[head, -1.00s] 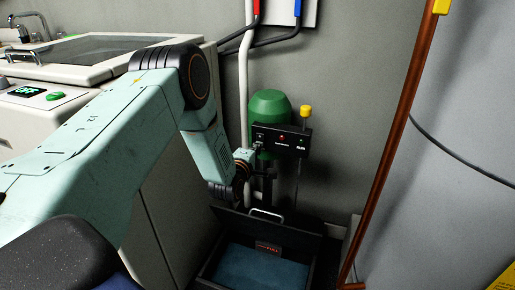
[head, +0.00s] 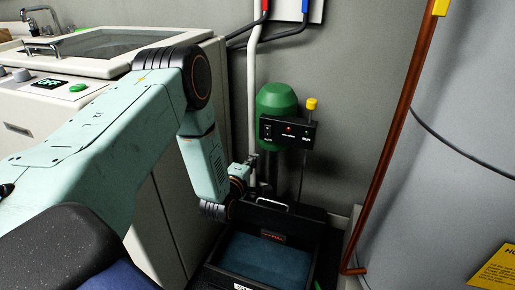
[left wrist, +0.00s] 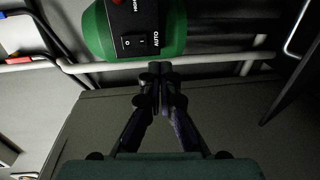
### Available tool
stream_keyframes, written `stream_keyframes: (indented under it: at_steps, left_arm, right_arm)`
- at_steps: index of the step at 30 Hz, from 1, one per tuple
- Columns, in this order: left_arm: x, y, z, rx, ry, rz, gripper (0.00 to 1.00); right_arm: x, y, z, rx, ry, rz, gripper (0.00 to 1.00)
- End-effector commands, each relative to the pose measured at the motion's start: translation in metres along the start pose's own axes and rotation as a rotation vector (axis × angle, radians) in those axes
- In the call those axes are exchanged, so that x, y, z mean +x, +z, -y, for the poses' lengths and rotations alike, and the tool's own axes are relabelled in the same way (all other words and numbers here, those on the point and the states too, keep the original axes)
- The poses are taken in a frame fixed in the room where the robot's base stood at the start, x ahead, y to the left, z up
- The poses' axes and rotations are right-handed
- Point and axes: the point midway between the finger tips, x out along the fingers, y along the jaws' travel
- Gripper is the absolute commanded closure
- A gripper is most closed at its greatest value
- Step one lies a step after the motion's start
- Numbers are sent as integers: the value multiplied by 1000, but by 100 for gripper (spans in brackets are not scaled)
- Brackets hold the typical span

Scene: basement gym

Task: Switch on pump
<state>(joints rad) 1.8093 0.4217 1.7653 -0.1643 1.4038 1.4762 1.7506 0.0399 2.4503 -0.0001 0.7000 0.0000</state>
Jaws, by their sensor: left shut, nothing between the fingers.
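The pump (head: 277,98) is a green domed unit against the wall, with a black control box (head: 297,134) on its front. A small red light (head: 291,130) shows on the box. In the left wrist view the box (left wrist: 138,18) carries a black rocker switch (left wrist: 134,41) and the word AUTO. The switch position is too small to tell surely. My left gripper (head: 252,160) is shut and empty, below and left of the box. In the left wrist view its closed fingertips (left wrist: 160,68) appear just below the switch, apparently apart from it. My right gripper is not in view.
A black open bin (head: 312,258) with blue contents stands below the pump. A pale washer-like cabinet (head: 170,215) is at left. A copper pipe (head: 389,150) and a large grey tank (head: 465,130) are at right.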

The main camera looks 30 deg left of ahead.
Motion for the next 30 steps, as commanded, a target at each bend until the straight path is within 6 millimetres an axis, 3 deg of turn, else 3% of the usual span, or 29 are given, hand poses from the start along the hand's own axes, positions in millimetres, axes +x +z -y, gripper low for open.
stream_keyframes:
  at_steps: [3, 9, 30]
  left_arm:
    - [-18, 0, 3, 0, -2, 0, 100]
    - [-32, 0, 8, 0, 0, 0, 100]
    - [-36, 0, 10, 57, -9, 1, 100]
  right_arm:
    - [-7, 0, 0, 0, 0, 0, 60]
    - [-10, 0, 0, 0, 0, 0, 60]
    - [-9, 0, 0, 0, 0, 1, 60]
